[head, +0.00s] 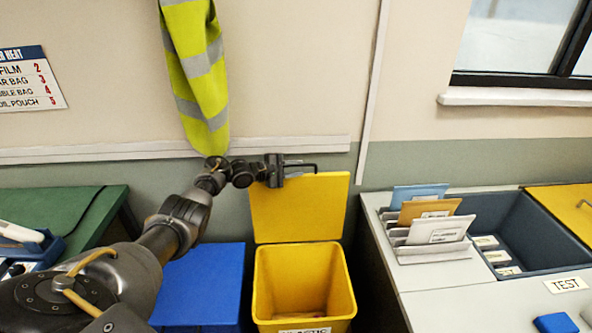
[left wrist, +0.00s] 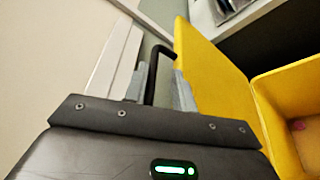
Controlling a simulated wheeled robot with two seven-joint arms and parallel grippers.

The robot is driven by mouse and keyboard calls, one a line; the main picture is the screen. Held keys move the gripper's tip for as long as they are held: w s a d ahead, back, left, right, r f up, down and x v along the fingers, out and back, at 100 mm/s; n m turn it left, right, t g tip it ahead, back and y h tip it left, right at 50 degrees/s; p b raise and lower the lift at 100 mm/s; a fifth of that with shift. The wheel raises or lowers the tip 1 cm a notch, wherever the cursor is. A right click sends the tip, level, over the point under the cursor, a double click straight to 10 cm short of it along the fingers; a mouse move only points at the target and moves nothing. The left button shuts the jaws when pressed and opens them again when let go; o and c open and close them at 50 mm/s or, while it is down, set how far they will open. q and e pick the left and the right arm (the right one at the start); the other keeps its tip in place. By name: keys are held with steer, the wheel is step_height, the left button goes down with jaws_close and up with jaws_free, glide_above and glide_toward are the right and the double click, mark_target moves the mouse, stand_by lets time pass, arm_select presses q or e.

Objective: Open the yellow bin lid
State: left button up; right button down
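The yellow bin (head: 304,283) stands on the floor with its top open. Its yellow lid (head: 322,208) stands upright behind the opening, against the wall side. A black handle (head: 302,165) sticks out at the lid's top edge and shows in the left wrist view (left wrist: 153,70). My left gripper (head: 286,171) is at the lid's upper left corner. In the left wrist view its grey fingers (left wrist: 160,90) straddle part of the handle, with a gap seen beside the bar. The bin's inside (left wrist: 297,115) shows partly at right there. My right gripper is out of view.
A blue bin (head: 205,280) stands left of the yellow one. A grey counter (head: 425,295) with envelopes in a rack (head: 432,250) is close on the right. A hi-vis vest (head: 198,75) hangs above my left arm. A green table (head: 60,205) is at the left.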

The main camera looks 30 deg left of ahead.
arm_select(q)
steer(key=shift+o, duration=0.4)
steer(key=shift+d, duration=0.1)
steer(key=p+v, duration=0.1)
steer(key=v, duration=1)
steer(key=shift+w, duration=0.1)
